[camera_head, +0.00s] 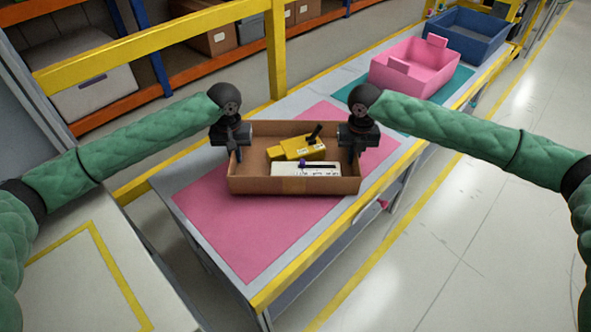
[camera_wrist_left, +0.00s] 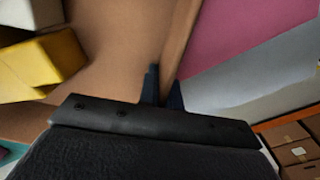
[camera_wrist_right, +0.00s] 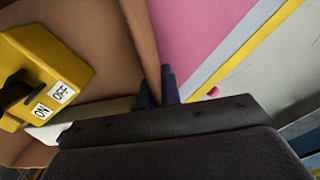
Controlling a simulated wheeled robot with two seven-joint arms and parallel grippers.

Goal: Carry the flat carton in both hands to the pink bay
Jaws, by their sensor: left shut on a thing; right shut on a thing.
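The flat carton (camera_head: 245,185) is an open brown box at the middle of the head view, over the pink bay (camera_head: 250,235) marked on the table. I cannot tell whether it touches the surface. A yellow switch box (camera_head: 290,150) with a black lever and a white module (camera_head: 305,170) lie inside it. My left gripper (camera_head: 234,152) is shut on the carton's left wall, which also shows in the left wrist view (camera_wrist_left: 180,40). My right gripper (camera_head: 354,152) is shut on its right wall, seen in the right wrist view (camera_wrist_right: 140,40). The fingertips are partly hidden.
A pink bin (camera_head: 415,70) stands on a teal bay (camera_head: 455,90) further along the table, with a blue bin (camera_head: 465,35) behind. A yellow rail and post (camera_head: 275,50) run along the left side. Shelves with boxes stand behind it. Floor is clear at right.

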